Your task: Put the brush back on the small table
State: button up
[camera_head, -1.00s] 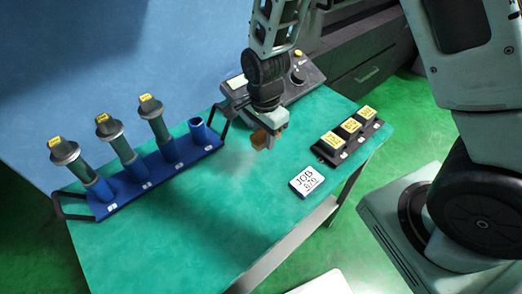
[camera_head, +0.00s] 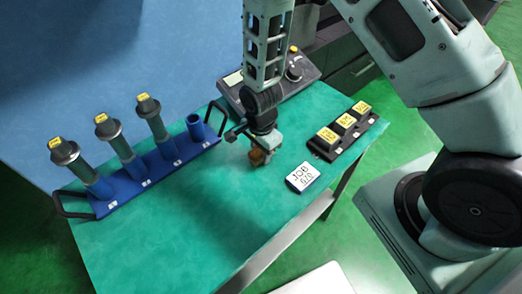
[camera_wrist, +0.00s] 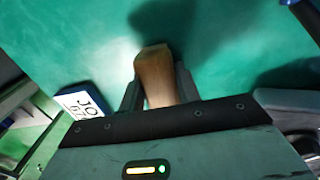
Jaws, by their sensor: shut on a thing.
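My gripper (camera_head: 260,155) is over the middle of the green-topped small table (camera_head: 190,230). It is shut on the brush (camera_head: 257,157), whose brown wooden end shows between the fingers. In the wrist view the brush (camera_wrist: 155,75) stands between the two dark fingers, with a dark shadow on the green top close by. The brush is low over the table top; I cannot tell whether it touches. Its bristles are hidden.
A blue rack (camera_head: 155,170) with several grey-green holders stands left. The JOB card block (camera_head: 302,177) lies right of my gripper, near a black tray (camera_head: 325,148) with yellow-labelled blocks. A control box (camera_head: 285,75) is behind. The front of the table is clear.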

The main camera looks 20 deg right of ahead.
jog(key=shift+f, duration=0.2)
jog(key=o, duration=1)
jog(key=shift+r, duration=0.1)
jog(key=shift+r, duration=0.1)
notch_tip(320, 180, up, 12)
jog(key=b, duration=0.2)
jog(key=s+a+r+n, duration=0.3)
jog(key=s+r+n, duration=0.3)
jog(key=s+n, duration=0.4)
jog(key=s+a+r+n, duration=0.3)
jog(key=s+r+n, duration=0.3)
jog(key=s+n, duration=0.4)
jog(key=shift+r+n+y, duration=0.3)
jog(key=shift+r+n, duration=0.05)
jog(key=shift+n, duration=0.75)
